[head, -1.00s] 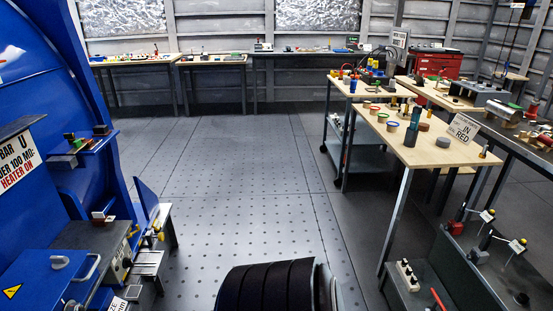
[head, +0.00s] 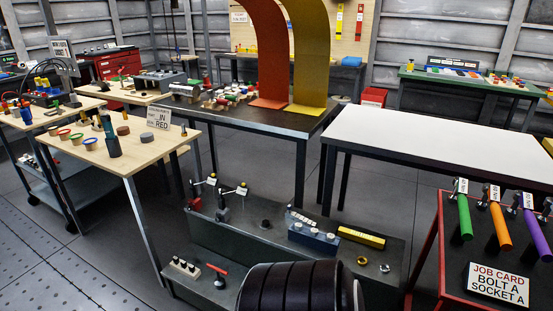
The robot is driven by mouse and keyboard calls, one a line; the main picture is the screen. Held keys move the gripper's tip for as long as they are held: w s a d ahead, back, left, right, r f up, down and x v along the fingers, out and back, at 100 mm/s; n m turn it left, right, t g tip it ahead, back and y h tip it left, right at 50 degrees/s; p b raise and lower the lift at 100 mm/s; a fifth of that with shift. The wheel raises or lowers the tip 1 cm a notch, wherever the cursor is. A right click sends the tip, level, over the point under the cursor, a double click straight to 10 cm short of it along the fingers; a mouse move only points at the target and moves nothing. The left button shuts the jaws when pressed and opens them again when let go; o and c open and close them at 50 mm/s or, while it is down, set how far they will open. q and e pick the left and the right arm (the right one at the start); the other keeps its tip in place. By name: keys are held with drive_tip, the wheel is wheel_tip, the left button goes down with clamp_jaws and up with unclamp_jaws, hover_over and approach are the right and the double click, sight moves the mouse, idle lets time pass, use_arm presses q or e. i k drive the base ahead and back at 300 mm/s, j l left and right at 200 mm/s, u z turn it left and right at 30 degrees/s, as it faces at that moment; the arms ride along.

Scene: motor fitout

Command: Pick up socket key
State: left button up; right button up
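No thing in the head view is clearly marked as the socket key. A red-framed stand (head: 428,262) at the lower right holds a green rod (head: 465,217), an orange rod (head: 500,227) and a purple rod (head: 537,238), each with a small white tag above it. I cannot tell whether one of these is the key. A job card (head: 498,284) on the stand reads "JOB CARD BOLT A SOCKET A". Neither of my grippers is in view.
A low grey bench (head: 265,262) in front carries a blue block (head: 313,237), a yellow bar (head: 361,237) and small fittings. A bare white-topped table (head: 430,140) stands behind. A wooden table (head: 98,157) is at the left. Perforated floor (head: 40,270) is clear at the lower left.

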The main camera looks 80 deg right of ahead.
sight(219, 283)
drive_tip(key=z, duration=2)
drive_tip(key=j+z, duration=0.1)
drive_tip(key=z, duration=0.25)
drive_tip(key=i+j+z, duration=0.1)
drive_tip(key=z, duration=0.3)
drive_tip(key=j+z, duration=0.1)
drive_tip(key=z, duration=0.25)
